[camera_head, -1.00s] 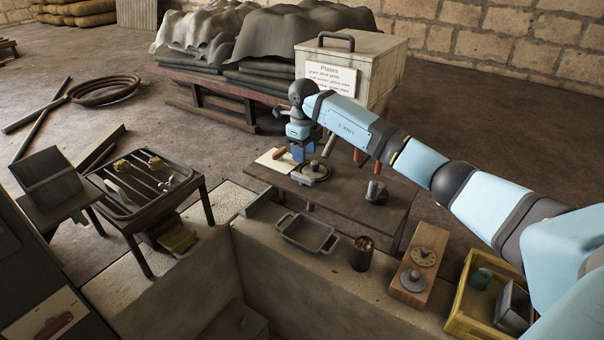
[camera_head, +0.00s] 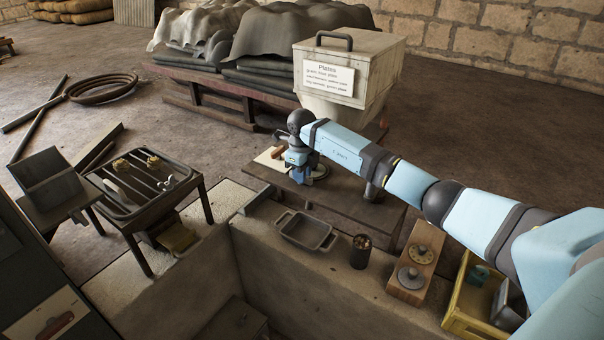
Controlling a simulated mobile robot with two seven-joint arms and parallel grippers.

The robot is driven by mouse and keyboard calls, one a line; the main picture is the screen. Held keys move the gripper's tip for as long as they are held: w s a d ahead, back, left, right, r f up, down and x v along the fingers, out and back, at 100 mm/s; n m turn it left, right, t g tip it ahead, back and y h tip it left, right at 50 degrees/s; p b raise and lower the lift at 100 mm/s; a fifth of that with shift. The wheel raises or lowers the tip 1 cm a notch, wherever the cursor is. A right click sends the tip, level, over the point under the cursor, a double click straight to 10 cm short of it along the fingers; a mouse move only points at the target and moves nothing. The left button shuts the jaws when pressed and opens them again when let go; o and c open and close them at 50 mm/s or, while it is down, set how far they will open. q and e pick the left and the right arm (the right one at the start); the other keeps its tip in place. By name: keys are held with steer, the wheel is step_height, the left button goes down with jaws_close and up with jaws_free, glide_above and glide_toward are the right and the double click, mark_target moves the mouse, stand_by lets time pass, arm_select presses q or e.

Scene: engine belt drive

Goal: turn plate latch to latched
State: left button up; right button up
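My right gripper (camera_head: 298,174) points down at the left part of the low dark table, beside a round grey metal piece (camera_head: 319,172). Its fingers are small and partly hidden, so I cannot tell whether they are open or touching anything. A pale plate with a red-brown handle (camera_head: 277,153) lies just left of and behind the gripper and is partly covered by it. A similar pale plate with a red-brown handle (camera_head: 54,325) is on the dark panel at the lower left. I cannot tell which one is the plate latch or its position. My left gripper is not in view.
The low table (camera_head: 345,211) also holds a dark cylindrical part (camera_head: 371,190), partly behind my arm. In front are a grey tray (camera_head: 306,232), a dark cup (camera_head: 360,252), a wooden block with dials (camera_head: 417,262) and a yellow crate (camera_head: 462,300). A pale box (camera_head: 378,60) labelled "Plates" stands behind.

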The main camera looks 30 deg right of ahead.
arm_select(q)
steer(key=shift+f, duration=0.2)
arm_select(e)
steer(key=shift+n, duration=0.3)
jaws_close()
steer(key=n+b, duration=0.2)
steer(key=shift+d+f+n, duration=0.1)
steer(key=shift+n, duration=0.3)
steer(key=n+b, duration=0.2)
steer(key=n, duration=0.1)
steer(key=shift+w+n, duration=0.1)
steer(key=shift+n, duration=0.2)
steer(key=n+b, duration=0.2)
steer(key=n, duration=0.3)
steer(key=shift+w, duration=0.1)
steer(key=n+b, duration=0.1)
steer(key=n, duration=0.2)
steer(key=shift+n, duration=0.3)
arm_select(q)
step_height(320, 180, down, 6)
steer(key=b, duration=0.1)
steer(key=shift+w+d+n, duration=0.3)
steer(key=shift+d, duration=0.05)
arm_select(e)
steer(key=shift+n, duration=1.2)
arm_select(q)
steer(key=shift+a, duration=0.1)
arm_select(e)
steer(key=o, duration=0.8)
jaws_free()
